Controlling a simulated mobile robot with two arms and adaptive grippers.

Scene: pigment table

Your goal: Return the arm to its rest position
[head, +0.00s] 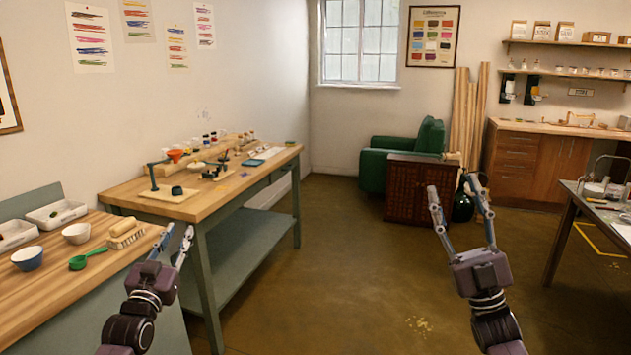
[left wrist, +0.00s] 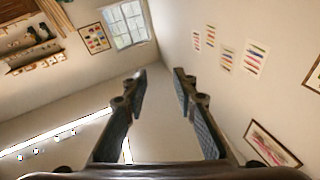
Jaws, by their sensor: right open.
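My left gripper (head: 177,242) is raised at the lower left in the head view, in front of the near table's right end. Its two fingers are apart with nothing between them. The left wrist view shows the same gripper (left wrist: 159,75) open and empty, pointing up at the wall and window. My right gripper (head: 457,190) is raised at the lower right in the head view. Its fingers are spread wide and empty, in front of the dark brown cabinet and the floor. Neither gripper touches anything that I can see.
The near table (head: 130,258) at left carries a brush (head: 126,233), a green scoop (head: 86,259), bowls (head: 27,258) and white trays (head: 55,214). A long worktable (head: 230,190) with small tools stands behind it. A dark cabinet (head: 407,190) and green armchair (head: 392,152) stand at back. The middle floor is clear.

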